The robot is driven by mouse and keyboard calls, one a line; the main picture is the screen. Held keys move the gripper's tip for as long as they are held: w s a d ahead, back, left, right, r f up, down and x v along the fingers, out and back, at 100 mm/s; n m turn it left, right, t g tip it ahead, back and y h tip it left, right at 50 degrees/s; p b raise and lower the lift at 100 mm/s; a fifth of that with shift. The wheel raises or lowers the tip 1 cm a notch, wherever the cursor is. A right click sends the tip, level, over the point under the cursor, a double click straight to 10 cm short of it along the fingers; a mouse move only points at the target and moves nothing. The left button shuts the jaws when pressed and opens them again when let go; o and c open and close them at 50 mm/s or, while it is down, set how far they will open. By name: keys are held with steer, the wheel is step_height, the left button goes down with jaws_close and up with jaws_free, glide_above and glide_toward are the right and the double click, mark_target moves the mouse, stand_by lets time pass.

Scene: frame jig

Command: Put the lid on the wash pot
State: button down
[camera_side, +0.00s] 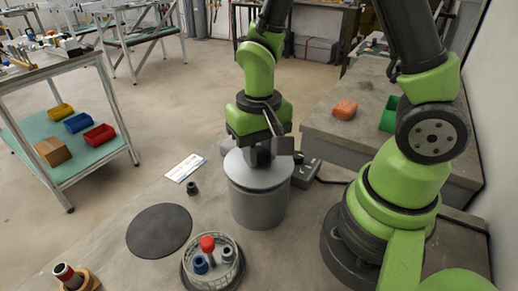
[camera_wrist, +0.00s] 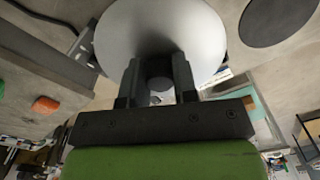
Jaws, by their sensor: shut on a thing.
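The wash pot (camera_side: 258,205) is a grey cylinder standing upright on the bench, in the middle of the side view. The lid (camera_side: 240,170) is a pale grey disc lying level across the pot's mouth. I cannot tell whether it rests fully on the rim. In the wrist view the lid (camera_wrist: 160,28) fills the top middle, with its dark knob (camera_wrist: 160,83) between the fingers. My gripper (camera_side: 262,156) points down over the pot, shut on the lid's knob. The inside of the pot is hidden.
A round basket (camera_side: 186,272) holding red, blue and grey parts stands in front of the pot. A dark box (camera_side: 305,172) sits close behind right.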

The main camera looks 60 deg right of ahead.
steer(key=shift+f, duration=0.15)
stand_by(0.3)
steer(key=shift+f, duration=0.65)
steer(key=c, duration=0.7)
jaws_free()
steer(key=shift+o, duration=0.2)
steer(key=shift+r, duration=0.1)
steer(key=shift+r, duration=0.65)
